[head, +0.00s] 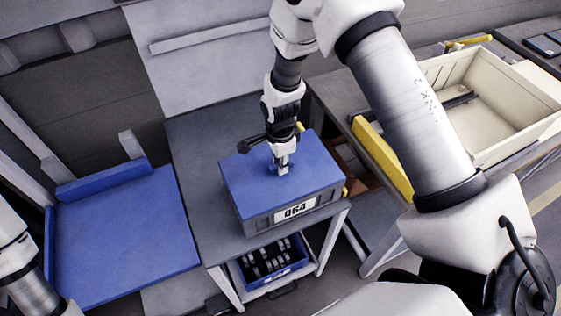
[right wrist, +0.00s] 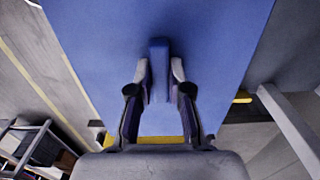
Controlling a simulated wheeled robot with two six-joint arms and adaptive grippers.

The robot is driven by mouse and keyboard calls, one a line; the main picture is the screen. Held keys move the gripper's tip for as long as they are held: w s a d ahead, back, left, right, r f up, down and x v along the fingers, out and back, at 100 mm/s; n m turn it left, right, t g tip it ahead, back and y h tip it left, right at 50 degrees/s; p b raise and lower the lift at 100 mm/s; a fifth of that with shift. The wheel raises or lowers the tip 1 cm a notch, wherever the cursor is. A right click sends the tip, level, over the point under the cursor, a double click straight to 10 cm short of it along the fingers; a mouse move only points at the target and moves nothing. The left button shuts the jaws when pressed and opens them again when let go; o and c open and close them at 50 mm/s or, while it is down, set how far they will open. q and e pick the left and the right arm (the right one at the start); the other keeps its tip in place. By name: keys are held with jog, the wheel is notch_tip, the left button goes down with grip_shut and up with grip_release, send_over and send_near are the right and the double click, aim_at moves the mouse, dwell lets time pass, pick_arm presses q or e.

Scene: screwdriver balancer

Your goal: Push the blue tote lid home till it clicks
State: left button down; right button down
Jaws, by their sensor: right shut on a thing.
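The blue lid (head: 252,182) lies flat over the top of a grey tote (head: 260,220) with a white "064" label, on a dark grey table. I cannot tell whether its edges are fully seated. My right gripper (head: 280,168) points down at the middle of the lid, shut on its raised blue handle. In the right wrist view, the fingers (right wrist: 160,72) stand on both sides of the blue handle (right wrist: 159,92), and the lid (right wrist: 90,25) fills the area beneath. Part of my left arm shows at the left edge; its gripper is out of view.
A blue-topped surface (head: 130,235) stands to the left. A blue bin (head: 258,270) of dark parts sits on a shelf under the table. A cream crate (head: 530,125) and yellow piece (head: 382,155) are on the right bench. Bare tabletop (head: 195,165) lies left of the tote.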

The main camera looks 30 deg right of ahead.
jog(key=c, duration=1)
grip_release()
notch_tip(320, 180, up, 12)
jog(key=shift+f, duration=0.1)
